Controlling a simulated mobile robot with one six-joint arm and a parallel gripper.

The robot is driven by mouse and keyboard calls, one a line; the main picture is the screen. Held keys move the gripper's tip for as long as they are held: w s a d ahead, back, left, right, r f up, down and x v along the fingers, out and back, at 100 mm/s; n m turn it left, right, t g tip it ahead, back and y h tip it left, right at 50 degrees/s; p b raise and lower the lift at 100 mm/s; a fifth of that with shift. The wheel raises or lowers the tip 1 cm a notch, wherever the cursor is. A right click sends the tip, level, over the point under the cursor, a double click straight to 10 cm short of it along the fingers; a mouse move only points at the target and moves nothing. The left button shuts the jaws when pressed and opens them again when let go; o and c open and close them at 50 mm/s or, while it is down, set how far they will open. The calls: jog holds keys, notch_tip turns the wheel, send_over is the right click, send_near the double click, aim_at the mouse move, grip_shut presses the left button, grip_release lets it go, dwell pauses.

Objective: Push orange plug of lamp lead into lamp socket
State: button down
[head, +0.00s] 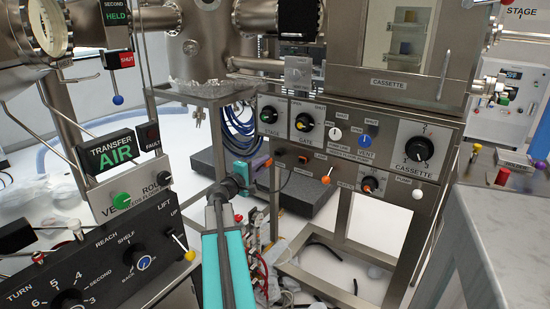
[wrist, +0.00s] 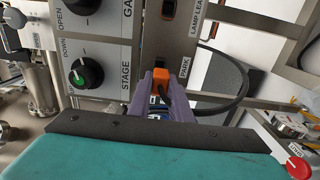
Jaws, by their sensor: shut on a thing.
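The orange plug (wrist: 160,76) sits between the purple fingers of my gripper (wrist: 161,88) in the wrist view. The gripper is shut on it. The plug is at the panel strip marked PARK and LAMP LEAD, by a dark opening; I cannot tell whether it is seated there or just apart. Its black lead (wrist: 238,88) loops off to the right. In the head view my gripper (head: 258,166) is at the left end of the low control strip (head: 342,176). A dark socket-like fitting (head: 302,158) is to its right, near a small label that seems to read LAMP.
The STAGE knob (wrist: 80,75) is left of the gripper in the wrist view. Above the strip are the GATE knob (head: 304,122) and the CASSETTE knob (head: 419,149). Blue hoses (head: 236,122) hang behind.

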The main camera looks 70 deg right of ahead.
dwell(0.4)
jog(key=shift+s+a+b, duration=1.3)
jog(key=shift+s+a, duration=0.9)
jog(key=shift+s, duration=2.9)
jog(key=shift+b+x, duration=0.5)
jog(key=shift+x, duration=1.95)
jog(key=shift+d+b, duration=0.45)
jog(key=shift+b, duration=0.35)
jog(key=shift+b+x, duration=0.65)
jog(key=shift+x, duration=0.25)
jog(key=c, duration=1.5)
grip_release()
jog(key=shift+c, duration=0.2)
